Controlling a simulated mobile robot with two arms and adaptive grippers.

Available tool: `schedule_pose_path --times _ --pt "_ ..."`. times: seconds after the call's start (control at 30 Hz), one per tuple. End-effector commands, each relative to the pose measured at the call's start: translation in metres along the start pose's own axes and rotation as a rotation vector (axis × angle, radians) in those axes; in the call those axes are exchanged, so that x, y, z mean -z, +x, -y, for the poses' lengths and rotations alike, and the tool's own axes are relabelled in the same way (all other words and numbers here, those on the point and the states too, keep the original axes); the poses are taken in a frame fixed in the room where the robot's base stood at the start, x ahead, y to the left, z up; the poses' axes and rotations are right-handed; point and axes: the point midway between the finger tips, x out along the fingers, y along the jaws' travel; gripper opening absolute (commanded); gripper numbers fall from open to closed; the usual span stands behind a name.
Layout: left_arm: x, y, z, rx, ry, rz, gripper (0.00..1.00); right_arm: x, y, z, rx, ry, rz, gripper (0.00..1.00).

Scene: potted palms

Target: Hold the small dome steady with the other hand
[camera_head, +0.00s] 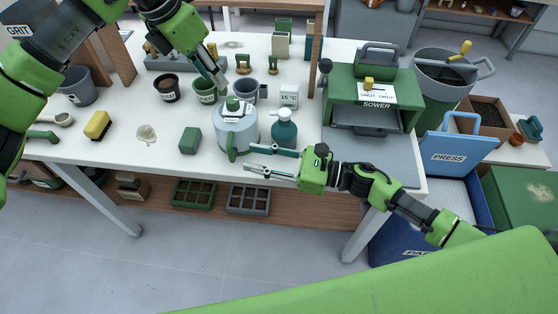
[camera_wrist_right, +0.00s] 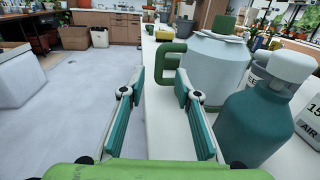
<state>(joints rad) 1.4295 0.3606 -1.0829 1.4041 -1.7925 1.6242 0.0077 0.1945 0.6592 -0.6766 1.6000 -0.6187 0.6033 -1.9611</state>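A small clear, dome-like piece (camera_head: 146,133) lies on the white table at the left; I take it for the small dome, though its shape is hard to make out. My left gripper (camera_head: 219,84) points down over the pots behind the watering can, to the right of that piece. Its fingers look close together, but their gap is not clear. My right gripper (camera_head: 248,158) is at the table's front edge, in front of the watering can.
A grey watering can (camera_head: 237,132) with a green handle (camera_wrist_right: 170,62) stands just beyond my right fingertips. A teal bottle (camera_head: 284,130) is beside it. A green block (camera_head: 190,140) and a yellow-topped brush (camera_head: 97,125) lie left. Pots (camera_head: 204,92) stand behind; a green sower (camera_head: 372,90) stands right.

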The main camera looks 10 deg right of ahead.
Motion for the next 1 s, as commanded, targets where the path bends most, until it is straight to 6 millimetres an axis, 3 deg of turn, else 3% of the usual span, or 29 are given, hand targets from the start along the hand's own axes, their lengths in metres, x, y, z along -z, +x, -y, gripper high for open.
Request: schedule_pose_path --times 0.1,0.3,0.73,0.83,0.87,0.97,1.0 --pt "0.0 0.0 0.0 0.0 0.0 0.0 0.28 -0.001 0.023 0.0 -0.001 -0.001 0.002 0.3" --pt "0.0 0.0 0.0 0.0 0.0 0.0 0.28 0.0 0.048 0.0 0.0 0.0 0.001 0.3" --pt "0.0 0.0 0.0 0.0 0.0 0.0 0.28 0.0 0.056 0.0 0.001 0.001 0.0 0.3" --pt "0.0 0.0 0.0 0.0 0.0 0.0 0.28 0.0 0.056 0.0 0.001 0.001 0.0 0.04" --pt "0.0 0.0 0.0 0.0 0.0 0.0 0.28 0.0 0.056 0.0 0.001 0.001 0.0 0.0" --pt "0.0 0.0 0.0 0.0 0.0 0.0 0.28 0.0 0.056 0.0 0.001 0.001 -0.001 0.0" --pt "0.0 0.0 0.0 0.0 0.0 0.0 0.33 0.0 0.056 0.0 0.001 0.001 -0.001 0.0"
